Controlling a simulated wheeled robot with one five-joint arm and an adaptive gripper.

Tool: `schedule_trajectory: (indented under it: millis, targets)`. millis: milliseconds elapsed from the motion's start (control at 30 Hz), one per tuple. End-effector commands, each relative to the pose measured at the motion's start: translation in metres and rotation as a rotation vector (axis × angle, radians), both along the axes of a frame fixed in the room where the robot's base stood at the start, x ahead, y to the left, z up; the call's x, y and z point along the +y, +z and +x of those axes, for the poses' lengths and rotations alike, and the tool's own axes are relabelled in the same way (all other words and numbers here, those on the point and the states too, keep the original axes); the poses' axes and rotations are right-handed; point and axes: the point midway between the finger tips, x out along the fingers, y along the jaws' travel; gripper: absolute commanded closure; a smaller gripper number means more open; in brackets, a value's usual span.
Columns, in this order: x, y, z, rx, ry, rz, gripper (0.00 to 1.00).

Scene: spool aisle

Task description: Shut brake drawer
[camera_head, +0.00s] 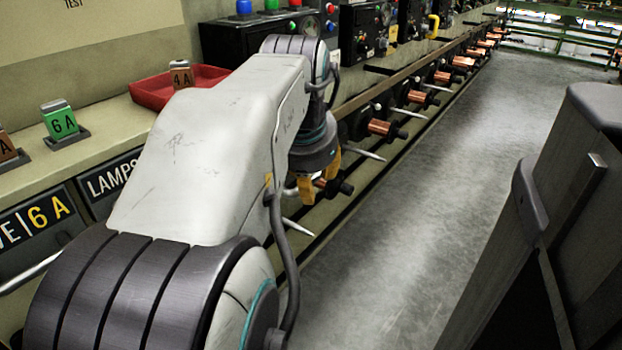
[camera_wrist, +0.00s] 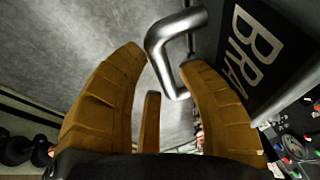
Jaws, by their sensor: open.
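In the wrist view a dark drawer front (camera_wrist: 262,52) with white letters reading "BRA" stands at the upper right, partly cut off by the frame. Its bent metal handle (camera_wrist: 160,45) shows at top centre, in line with the gap between my fingertips. My gripper (camera_wrist: 163,58) is open, with its yellow-brown fingers spread. The right finger overlaps the lower end of the handle; I cannot tell whether they touch. In the head view my gripper (camera_head: 319,183) points down beside the bench front. My arm hides the brake drawer there, so how far it stands out cannot be told.
A "LAMPS" drawer front (camera_head: 108,180) and another marked "6A" (camera_head: 45,218) lie at the left. A red tray (camera_head: 150,92) and a green 6A block (camera_head: 60,120) sit on the bench. Copper spools (camera_head: 382,128) line the bench front. Grey floor (camera_head: 440,190) is open at right.

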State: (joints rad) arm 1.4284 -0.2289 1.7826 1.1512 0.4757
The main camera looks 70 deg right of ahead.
Motion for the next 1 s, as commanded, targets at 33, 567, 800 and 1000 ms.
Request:
schedule_trajectory:
  millis: [33, 567, 800, 1000]
  targets:
    - [0.0000, 0.0001, 0.0000, 0.000, 0.000, 0.000, 0.64]
    - [0.0000, 0.0005, 0.0000, -0.001, 0.000, -0.001, 1.00]
    - [-0.0002, 0.0006, 0.0000, -0.001, 0.000, -0.001, 1.00]
    - [-0.0003, 0.0005, 0.0000, 0.000, -0.001, -0.001, 1.00]
